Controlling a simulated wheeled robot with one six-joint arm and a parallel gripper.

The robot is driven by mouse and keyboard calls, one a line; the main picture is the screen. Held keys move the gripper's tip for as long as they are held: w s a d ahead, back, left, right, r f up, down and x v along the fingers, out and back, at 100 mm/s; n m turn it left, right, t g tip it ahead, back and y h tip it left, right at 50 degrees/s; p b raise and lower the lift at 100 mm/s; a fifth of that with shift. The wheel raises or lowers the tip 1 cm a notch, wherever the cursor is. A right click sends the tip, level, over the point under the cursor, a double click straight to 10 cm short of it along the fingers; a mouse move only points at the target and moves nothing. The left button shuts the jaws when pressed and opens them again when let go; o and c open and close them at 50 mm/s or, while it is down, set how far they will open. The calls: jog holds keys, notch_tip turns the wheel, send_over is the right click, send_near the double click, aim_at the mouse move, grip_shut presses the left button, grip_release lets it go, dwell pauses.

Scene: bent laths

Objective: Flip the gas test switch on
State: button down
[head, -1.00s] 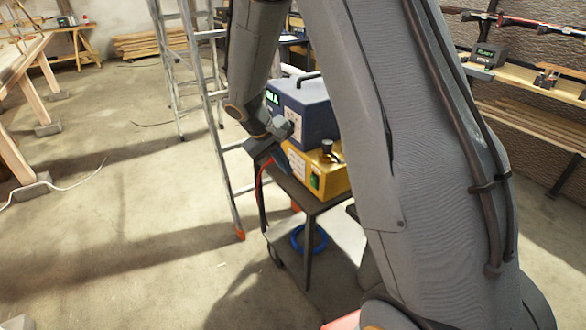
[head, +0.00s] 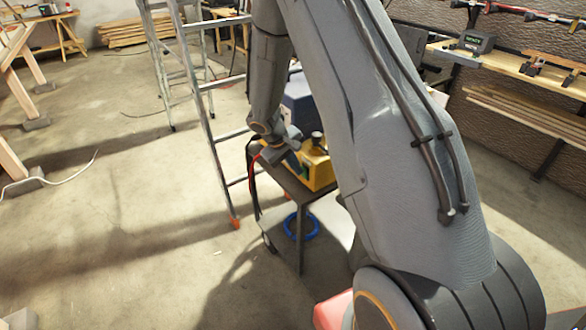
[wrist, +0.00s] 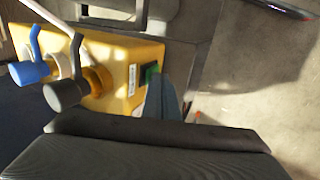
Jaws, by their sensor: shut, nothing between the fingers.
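A yellow unit (head: 322,172) sits on a dark cart, partly hidden behind my arm in the head view. It fills the upper left of the wrist view (wrist: 118,98), with a white label and a green switch (wrist: 151,72) on its face. I cannot read whether this is the gas test switch or which way it is set. My gripper (wrist: 160,82) is shut and empty. Its narrow fingers point at the green switch and cover part of it; I cannot tell whether they touch it. In the head view the wrist is at the cart's left side.
A blue-handled lever (wrist: 30,72) and a black-handled lever (wrist: 62,95) stand close left of the fingers. A blue box (head: 300,108) sits above the yellow unit. A ladder (head: 205,100) stands left of the cart (head: 300,190). The floor at left front is open.

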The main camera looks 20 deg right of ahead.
jog(key=shift+d+r+b, duration=0.1)
jog(key=shift+d+b, duration=0.2)
jog(key=shift+b, duration=0.05)
dwell(0.3)
jog(key=shift+r+p, duration=0.45)
jog(key=shift+r, duration=0.4)
jog(key=w+b+v, duration=0.1)
jog(key=b+v, duration=0.2)
jog(key=v, duration=0.8)
jog(key=shift+s+a+r, duration=0.25)
jog(key=shift+s+a, duration=0.15)
jog(key=shift+s, duration=0.1)
